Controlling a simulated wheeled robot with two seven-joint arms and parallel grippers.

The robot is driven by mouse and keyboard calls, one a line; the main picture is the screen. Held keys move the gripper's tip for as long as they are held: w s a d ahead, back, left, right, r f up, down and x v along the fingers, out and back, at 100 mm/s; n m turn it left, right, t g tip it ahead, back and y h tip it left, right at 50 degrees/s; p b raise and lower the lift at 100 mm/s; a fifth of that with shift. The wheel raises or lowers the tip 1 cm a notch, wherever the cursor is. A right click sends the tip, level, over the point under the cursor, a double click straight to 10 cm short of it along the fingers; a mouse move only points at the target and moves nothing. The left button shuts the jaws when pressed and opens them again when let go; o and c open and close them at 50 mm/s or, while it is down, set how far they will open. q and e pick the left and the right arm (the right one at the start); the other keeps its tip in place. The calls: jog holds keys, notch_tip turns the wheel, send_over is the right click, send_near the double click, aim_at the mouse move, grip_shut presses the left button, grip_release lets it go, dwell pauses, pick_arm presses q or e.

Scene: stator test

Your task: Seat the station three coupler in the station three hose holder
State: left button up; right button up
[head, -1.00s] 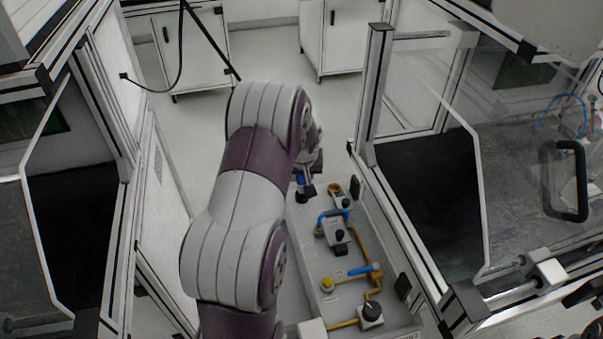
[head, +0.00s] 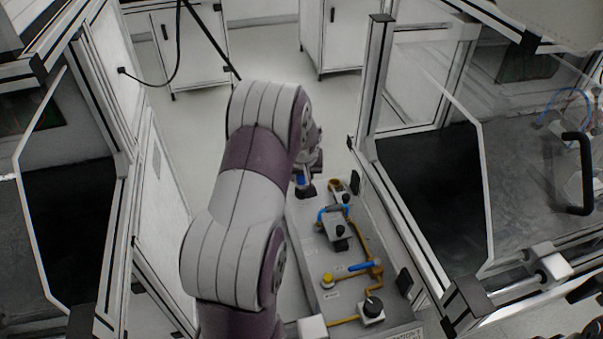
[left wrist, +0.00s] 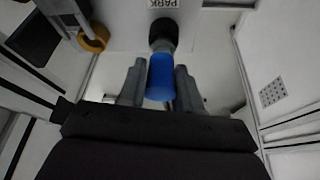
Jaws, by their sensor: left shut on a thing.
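The blue coupler (left wrist: 161,76) stands between the two fingers of my left gripper (left wrist: 160,88) in the left wrist view. Its far end meets a black fitting (left wrist: 163,30) beside a label reading PARK. My left gripper is shut on the coupler. In the head view my arm hides most of the left gripper (head: 312,163); the blue coupler (head: 301,181) shows just below it. A yellow ring-shaped holder (left wrist: 96,39) stands empty to the left in the wrist view and right of the coupler in the head view (head: 335,186). I cannot tell whether it is the station three holder.
The grey station panel (head: 305,240) carries yellow pipes, a blue-handled valve (head: 362,267), a yellow button (head: 327,280) and black knobs (head: 372,308). A framed glass enclosure (head: 430,150) stands close on the right. Bare floor lies behind the panel.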

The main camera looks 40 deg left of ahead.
pick_arm(q)
jog(key=shift+f+b, duration=0.4)
jog(key=shift+f, duration=0.1)
jog(key=o, duration=1.2)
jog(key=p+v, duration=0.1)
jog(key=v, duration=1.1)
jog(key=shift+d+r, duration=0.1)
jog(key=shift+r, duration=0.25)
